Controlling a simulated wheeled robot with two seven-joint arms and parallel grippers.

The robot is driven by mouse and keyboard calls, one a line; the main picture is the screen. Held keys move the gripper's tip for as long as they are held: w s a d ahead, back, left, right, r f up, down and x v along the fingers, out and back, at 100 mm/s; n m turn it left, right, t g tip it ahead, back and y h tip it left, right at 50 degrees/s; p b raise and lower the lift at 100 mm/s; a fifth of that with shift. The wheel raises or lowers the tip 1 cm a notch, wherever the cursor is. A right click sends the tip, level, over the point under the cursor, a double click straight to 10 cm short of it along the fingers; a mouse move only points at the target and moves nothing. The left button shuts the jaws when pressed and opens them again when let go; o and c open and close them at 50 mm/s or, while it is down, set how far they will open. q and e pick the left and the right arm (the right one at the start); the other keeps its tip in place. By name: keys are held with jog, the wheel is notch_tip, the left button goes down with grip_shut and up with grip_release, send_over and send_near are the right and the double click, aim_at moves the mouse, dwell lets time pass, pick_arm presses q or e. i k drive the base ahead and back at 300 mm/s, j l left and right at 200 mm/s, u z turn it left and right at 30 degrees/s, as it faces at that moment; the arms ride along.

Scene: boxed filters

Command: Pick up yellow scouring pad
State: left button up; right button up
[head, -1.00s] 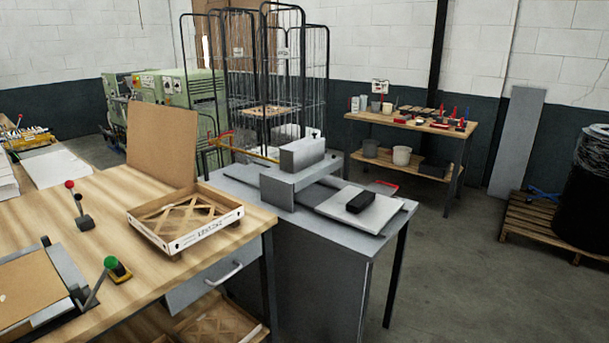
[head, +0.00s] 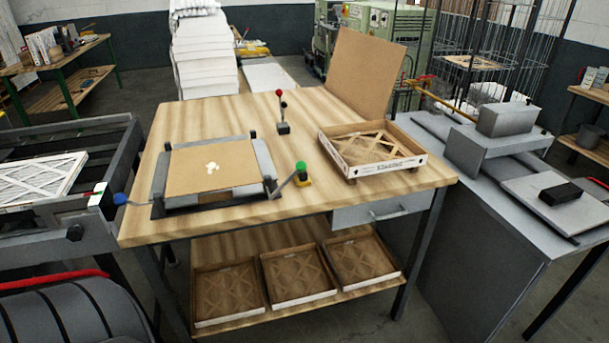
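I cannot make out a yellow scouring pad in the head view. A small yellow patch (head: 304,181) shows at the base of a green-knobbed lever on the wooden workbench (head: 215,117), and it looks like part of the lever. Yellow items (head: 252,48) lie far back behind the bench, too small to identify. Neither of my grippers is in view.
The bench holds a cardboard sheet in a clamp frame (head: 212,168), a red-knobbed lever (head: 282,112) and a shallow open box (head: 372,150). Several boxes sit on its lower shelf. A grey table (head: 450,160) adjoins on the right, a dark-framed stand (head: 85,142) on the left.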

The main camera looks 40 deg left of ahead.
aim_at(302, 179)
jog(key=u, duration=1.25)
